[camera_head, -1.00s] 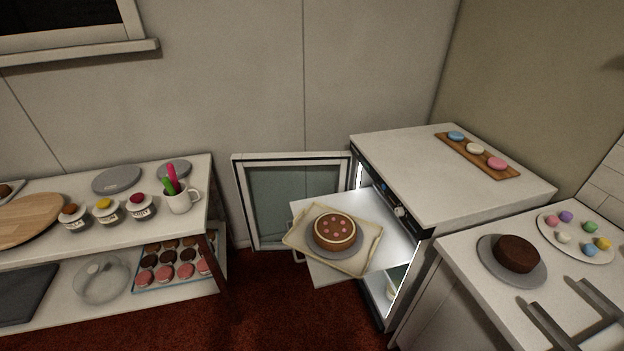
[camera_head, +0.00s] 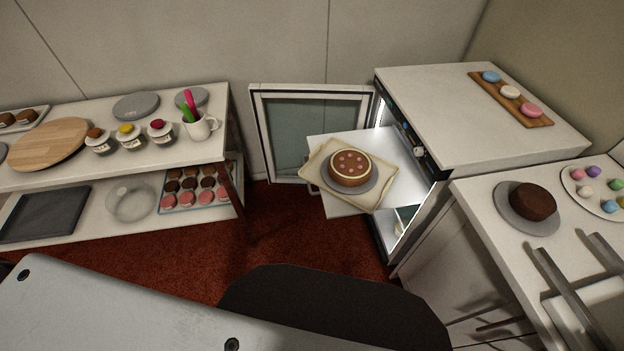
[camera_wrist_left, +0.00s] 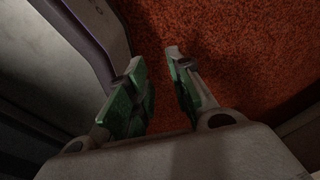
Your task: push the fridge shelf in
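The fridge shelf (camera_head: 400,160) is a white panel pulled out to the left of the open fridge (camera_head: 437,174). A cream tray (camera_head: 321,158) rests on it, turned at an angle. On the tray a decorated brown cake (camera_head: 350,168) stands on a grey disc. The glass-panelled fridge door (camera_head: 297,128) stands open behind the shelf. My left gripper (camera_wrist_left: 163,95) shows in the left wrist view with its green-padded fingers apart, nothing between them, over red carpet. Neither gripper shows in the head view.
A two-tier shelf unit (camera_head: 75,178) with jars, a mug and a macaron tray stands at left. A counter (camera_head: 478,205) with a chocolate cake (camera_head: 532,200) is at right. Macarons on a board (camera_head: 508,97) lie on the fridge top. Red carpet (camera_head: 290,234) lies between.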

